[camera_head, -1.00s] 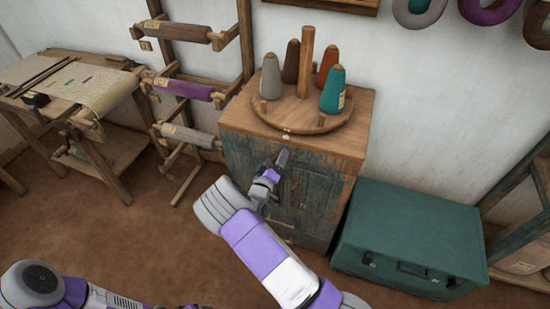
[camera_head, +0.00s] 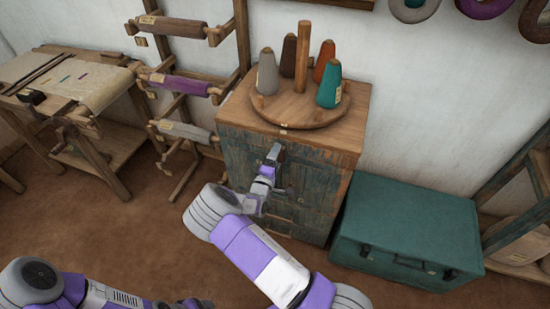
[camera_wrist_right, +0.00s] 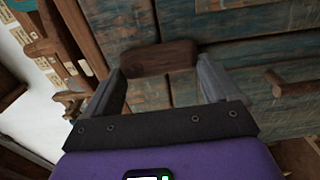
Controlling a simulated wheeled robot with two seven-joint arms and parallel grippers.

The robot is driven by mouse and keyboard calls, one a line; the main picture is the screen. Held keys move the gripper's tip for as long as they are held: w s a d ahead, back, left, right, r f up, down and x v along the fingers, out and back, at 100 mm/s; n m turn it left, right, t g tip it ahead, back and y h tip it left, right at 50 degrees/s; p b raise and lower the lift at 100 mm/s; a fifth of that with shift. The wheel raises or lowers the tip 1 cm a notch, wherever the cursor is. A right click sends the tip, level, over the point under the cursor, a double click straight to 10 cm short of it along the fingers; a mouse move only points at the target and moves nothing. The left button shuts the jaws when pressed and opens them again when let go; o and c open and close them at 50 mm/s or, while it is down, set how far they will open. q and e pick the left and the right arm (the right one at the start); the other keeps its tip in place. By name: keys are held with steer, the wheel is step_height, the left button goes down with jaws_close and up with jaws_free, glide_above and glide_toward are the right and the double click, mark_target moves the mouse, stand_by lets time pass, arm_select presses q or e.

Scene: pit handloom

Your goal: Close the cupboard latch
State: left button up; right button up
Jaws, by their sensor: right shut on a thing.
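The weathered blue-green wooden cupboard (camera_head: 236,163) stands against the wall in the head view. My right gripper (camera_head: 275,153) is at the upper part of its front. In the right wrist view, a short brown wooden latch piece (camera_wrist_right: 158,57) sits between the fingertips of my right gripper (camera_wrist_right: 163,64), which is shut on it. The piece lies crosswise against the planked cupboard front (camera_wrist_right: 255,60). In the head view the gripper hides the latch. My left arm enters at the bottom left; its gripper (camera_head: 192,303) is only partly visible at the lower edge, its jaws unclear.
A round wooden stand (camera_head: 300,112) with several yarn cones is on the cupboard top. A green chest (camera_head: 405,232) stands to the right. A yarn rack (camera_head: 185,88) and a wooden table (camera_head: 75,85) are to the left. The brown floor in front is partly clear.

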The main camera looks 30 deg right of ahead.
steer(key=shift+s+f, duration=0.1)
steer(key=shift+f, duration=0.05)
stand_by(0.3)
steer(key=o, duration=0.8)
steer(key=p+v, duration=0.1)
steer(key=v, duration=0.6)
steer(key=shift+s+a, duration=0.15)
steer(key=shift+s, duration=0.1)
